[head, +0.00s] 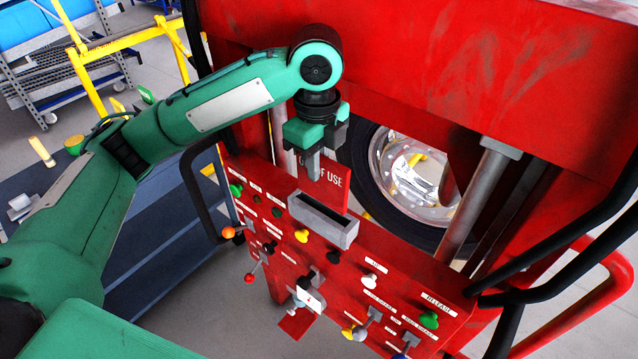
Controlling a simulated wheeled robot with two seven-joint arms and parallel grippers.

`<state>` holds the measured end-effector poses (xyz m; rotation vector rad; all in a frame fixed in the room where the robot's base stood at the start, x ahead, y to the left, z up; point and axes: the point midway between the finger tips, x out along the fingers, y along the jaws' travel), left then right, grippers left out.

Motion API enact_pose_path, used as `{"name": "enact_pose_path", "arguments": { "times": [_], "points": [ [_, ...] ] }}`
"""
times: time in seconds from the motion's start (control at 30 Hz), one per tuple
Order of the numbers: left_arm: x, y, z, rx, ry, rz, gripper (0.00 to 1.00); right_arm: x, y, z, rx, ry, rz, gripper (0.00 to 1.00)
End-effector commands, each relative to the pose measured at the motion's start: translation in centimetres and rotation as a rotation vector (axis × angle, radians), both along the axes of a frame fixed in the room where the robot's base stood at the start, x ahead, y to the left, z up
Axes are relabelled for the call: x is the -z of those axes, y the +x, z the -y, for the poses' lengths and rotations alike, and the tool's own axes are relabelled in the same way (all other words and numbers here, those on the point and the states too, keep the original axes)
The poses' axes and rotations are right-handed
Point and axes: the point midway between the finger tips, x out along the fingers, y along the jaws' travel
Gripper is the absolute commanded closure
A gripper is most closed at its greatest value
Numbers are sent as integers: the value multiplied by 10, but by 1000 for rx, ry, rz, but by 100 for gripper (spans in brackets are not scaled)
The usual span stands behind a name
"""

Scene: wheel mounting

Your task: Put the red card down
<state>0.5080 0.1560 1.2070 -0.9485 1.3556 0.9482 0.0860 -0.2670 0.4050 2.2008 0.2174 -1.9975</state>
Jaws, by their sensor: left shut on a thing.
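The red card (332,185) has white lettering ending in "OF USE" and stands upright. My left gripper (314,168) is shut on its upper left part, and the fingers hide some of the lettering. The card is just behind and above a grey open-topped holder (324,222) on the red control panel (285,262). From this view I cannot tell whether the card's lower edge touches the holder. My right gripper is not in view.
Knobs and levers surround the holder, among them a yellow knob (302,236) and a green release knob (429,320). A wheel (410,180) stands behind the red frame. Black bars flank the panel. A dark blue bench (150,255) is at left.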

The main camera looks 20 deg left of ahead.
Motion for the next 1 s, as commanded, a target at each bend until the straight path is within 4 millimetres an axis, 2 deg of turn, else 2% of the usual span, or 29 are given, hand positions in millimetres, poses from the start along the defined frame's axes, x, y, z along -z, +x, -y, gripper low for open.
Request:
{"name": "enact_pose_path", "arguments": {
  "times": [0.03, 0.1, 0.33, 0.6, 0.97, 1.0],
  "points": [
    [0, -3, 7, 3, -1, -1, 100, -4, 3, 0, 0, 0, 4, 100],
    [12, -2, 4, -2, 0, -3, 100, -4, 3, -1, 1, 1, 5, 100],
    [29, -2, 3, -1, 1, -1, 100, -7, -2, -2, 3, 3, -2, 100],
    [66, -2, 3, 0, 1, -1, 100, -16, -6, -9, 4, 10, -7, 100],
    [71, -1, 3, 0, 1, 3, 100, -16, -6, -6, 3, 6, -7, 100],
    [72, -1, 3, -1, 2, 2, 87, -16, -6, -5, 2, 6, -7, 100]
  ]
}}
